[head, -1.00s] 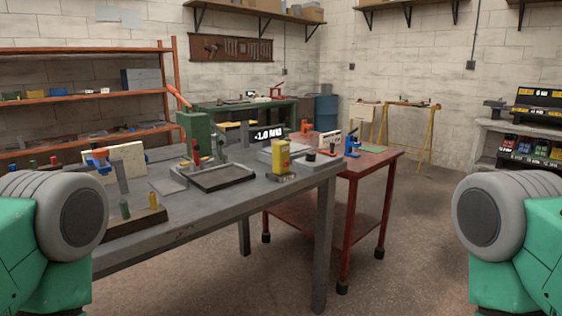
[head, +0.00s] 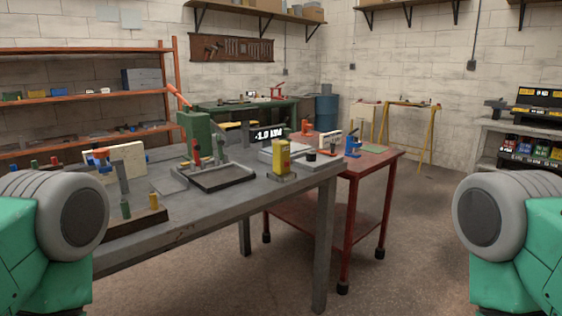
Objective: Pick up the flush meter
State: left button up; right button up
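No thing in the head view is clearly marked as the flush meter. A small upright yellow device (head: 281,157) stands near the right end of the grey workbench (head: 220,204); it may be the flush meter. Behind it, a black display (head: 270,134) shows a reading that looks like -1.0 with a unit. Neither of my grippers is in view. Only parts of my two arms show, at the left and right edges, well short of the yellow device.
A green press (head: 197,135) and a dark shallow tray (head: 228,177) stand left of the yellow device. A wooden block with coloured handles (head: 140,220) is at the bench's front left. A red cart (head: 375,163) stands beyond the bench's right end. The floor at right is clear.

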aim_at(281, 149)
jog(key=u, duration=0.2)
jog(key=i+l+u, duration=0.2)
jog(key=u, duration=0.15)
jog(key=i+l+u, duration=0.15)
jog(key=l+u, duration=0.15)
jog(key=i+l+u, duration=0.1)
jog(key=l+u, duration=0.25)
